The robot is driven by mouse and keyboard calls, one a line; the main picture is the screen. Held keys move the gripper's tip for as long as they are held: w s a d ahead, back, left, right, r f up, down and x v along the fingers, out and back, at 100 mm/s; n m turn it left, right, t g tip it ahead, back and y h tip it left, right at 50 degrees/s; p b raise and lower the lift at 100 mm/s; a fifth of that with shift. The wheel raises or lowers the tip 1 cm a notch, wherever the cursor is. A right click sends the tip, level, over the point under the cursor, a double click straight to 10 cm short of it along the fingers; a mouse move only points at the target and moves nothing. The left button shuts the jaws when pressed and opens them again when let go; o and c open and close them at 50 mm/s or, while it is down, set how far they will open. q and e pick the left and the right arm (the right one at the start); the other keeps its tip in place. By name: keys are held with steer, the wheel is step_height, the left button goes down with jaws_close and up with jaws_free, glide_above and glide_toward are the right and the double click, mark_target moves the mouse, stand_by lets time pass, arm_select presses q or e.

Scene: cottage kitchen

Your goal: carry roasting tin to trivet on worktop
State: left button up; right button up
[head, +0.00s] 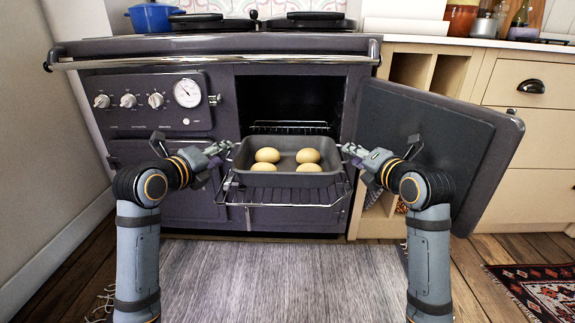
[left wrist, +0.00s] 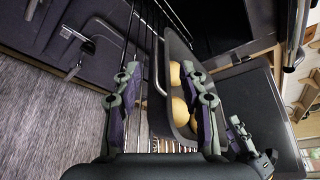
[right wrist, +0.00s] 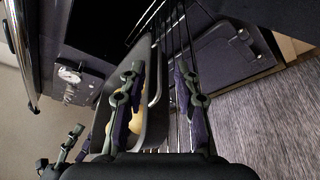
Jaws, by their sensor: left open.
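The dark grey roasting tin (head: 286,181) holds several round, pale yellow-brown items (head: 308,155). It sits on the wire oven rack (head: 300,196), pulled out of the open oven. My left gripper (head: 224,151) is at the tin's left end, open, with that end's wire handle (left wrist: 158,66) between its fingers. My right gripper (head: 350,151) is at the right end, its fingers apart around the other handle (right wrist: 155,75). Neither gripper looks closed on its handle. A thin dark item (head: 553,41) lies on the worktop (head: 470,43); I cannot tell whether it is the trivet.
The oven door (head: 440,145) stands swung open to the right, beside my right arm. A blue pot (head: 152,17) stands on the range at the back left. Bottles, jars and a pale board (head: 403,20) stand along the worktop. A grey rug (head: 270,280) covers the floor in front.

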arm_select(q)
steer(key=shift+x, duration=1.95)
arm_select(e)
steer(key=shift+x, duration=1.9)
arm_select(q)
steer(key=shift+c, duration=0.5)
arm_select(e)
steer(key=shift+c, duration=0.4)
arm_select(q)
steer(key=c, duration=0.5)
arm_select(e)
steer(key=c, duration=0.5)
arm_select(q)
jaws_close()
arm_select(e)
jaws_close()
arm_select(q)
steer(key=shift+d+r, duration=0.1)
